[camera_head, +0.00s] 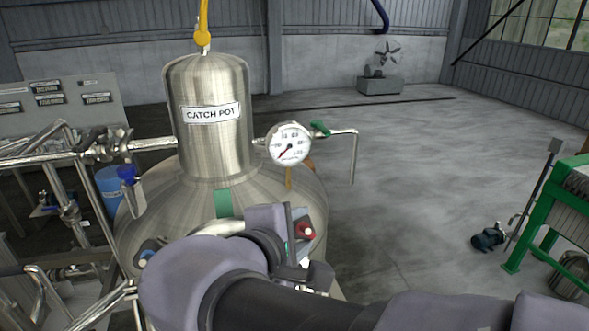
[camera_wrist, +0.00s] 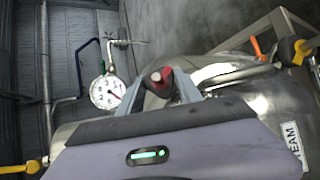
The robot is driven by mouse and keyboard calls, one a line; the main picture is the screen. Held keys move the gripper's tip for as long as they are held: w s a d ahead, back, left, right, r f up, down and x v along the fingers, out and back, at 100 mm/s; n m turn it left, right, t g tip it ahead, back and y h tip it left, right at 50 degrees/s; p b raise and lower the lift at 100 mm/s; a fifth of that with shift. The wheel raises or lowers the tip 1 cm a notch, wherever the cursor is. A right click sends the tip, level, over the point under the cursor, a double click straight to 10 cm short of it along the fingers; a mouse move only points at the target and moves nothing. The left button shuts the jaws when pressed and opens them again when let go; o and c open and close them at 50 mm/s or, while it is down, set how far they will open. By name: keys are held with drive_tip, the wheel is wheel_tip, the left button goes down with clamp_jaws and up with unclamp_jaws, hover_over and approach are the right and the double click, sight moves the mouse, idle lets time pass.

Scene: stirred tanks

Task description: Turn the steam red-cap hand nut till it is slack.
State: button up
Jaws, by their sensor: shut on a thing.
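The red-cap hand nut (camera_head: 306,230) sits on the shoulder of the steel vessel (camera_head: 150,215), just right of my gripper's body in the head view. In the wrist view the red cap (camera_wrist: 161,76) lies between the two grey fingers of my gripper (camera_wrist: 160,84). My gripper is shut on the nut; its fingers hide the nut's sides and most of its stem. I cannot tell how tight or slack the nut is.
The neck labelled CATCH POT (camera_head: 212,112) rises behind my gripper. A dial gauge (camera_head: 289,144) and a green-handled valve (camera_head: 320,129) stand close to its right. Pipes (camera_head: 100,148) and a blue-handled valve (camera_head: 127,173) are at left. Open floor (camera_head: 420,190) lies right of the vessel.

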drive_tip(key=shift+s+f+n+t+y+b, duration=0.15)
drive_tip(key=shift+n+t+b, duration=0.55)
drive_tip(key=shift+n, duration=0.4)
drive_tip(key=shift+w+f+n+t+y+b, duration=0.15)
drive_tip(key=shift+n+t+b, duration=0.35)
drive_tip(key=shift+n+b, duration=0.5)
drive_tip(key=shift+s+r, duration=0.1)
drive_tip(key=shift+r, duration=0.05)
drive_tip(key=o, duration=1.4)
drive_tip(key=shift+d, duration=0.1)
drive_tip(key=shift+c, duration=0.2)
drive_tip(key=shift+r, duration=0.1)
